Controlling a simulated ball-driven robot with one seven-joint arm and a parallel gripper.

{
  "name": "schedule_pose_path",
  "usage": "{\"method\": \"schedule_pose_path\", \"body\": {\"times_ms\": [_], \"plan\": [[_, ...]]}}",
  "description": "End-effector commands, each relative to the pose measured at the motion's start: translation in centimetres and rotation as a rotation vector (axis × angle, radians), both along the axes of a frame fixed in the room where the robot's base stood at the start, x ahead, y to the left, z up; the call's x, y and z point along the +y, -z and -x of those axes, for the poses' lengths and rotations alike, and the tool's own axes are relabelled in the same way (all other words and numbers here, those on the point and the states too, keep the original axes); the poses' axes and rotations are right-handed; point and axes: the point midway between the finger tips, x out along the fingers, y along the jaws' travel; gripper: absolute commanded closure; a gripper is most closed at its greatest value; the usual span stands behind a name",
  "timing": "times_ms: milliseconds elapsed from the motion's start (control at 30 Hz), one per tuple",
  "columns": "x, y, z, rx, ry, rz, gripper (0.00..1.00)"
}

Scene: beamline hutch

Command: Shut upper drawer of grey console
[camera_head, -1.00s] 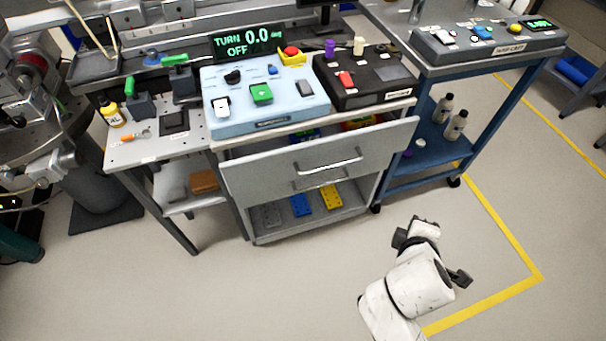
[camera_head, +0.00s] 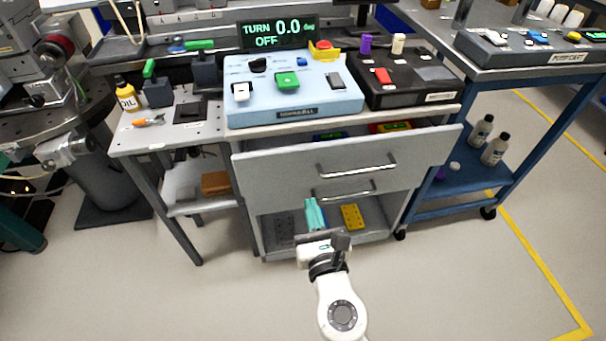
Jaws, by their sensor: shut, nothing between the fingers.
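The grey console's upper drawer (camera_head: 290,172) is pulled out toward me. Its wide grey front carries a bar handle (camera_head: 357,167), and coloured items show inside behind its top edge. A second bar handle (camera_head: 343,190) sits just below, near the lower edge of the grey fronts. My gripper (camera_head: 315,214), with teal fingers, is shut and empty. In the picture it is below the drawer handles, in front of the console's open bottom shelf. It appears apart from the drawer front, though the depth gap is hard to judge.
A light-blue control box (camera_head: 300,100) and a black box (camera_head: 410,85) stand on the console top. A blue cart (camera_head: 470,175) is close on the right, and a side table (camera_head: 180,138) on the left. A yellow block (camera_head: 352,216) lies on the bottom shelf. Floor in front is clear.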

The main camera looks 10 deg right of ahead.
Motion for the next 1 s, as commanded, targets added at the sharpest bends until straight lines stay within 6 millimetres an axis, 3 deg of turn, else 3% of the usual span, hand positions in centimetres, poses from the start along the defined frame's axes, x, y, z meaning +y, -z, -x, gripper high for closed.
{"method": "schedule_pose_path", "body": {"times_ms": [300,500,1000], "plan": [[-0.1,0.0,-6.4,-0.002,0.002,-0.002,1.0],[-0.1,0.0,-9.0,-0.001,0.002,-0.002,1.0],[-0.1,0.0,-10.1,0.0,0.002,-0.002,1.0]]}}
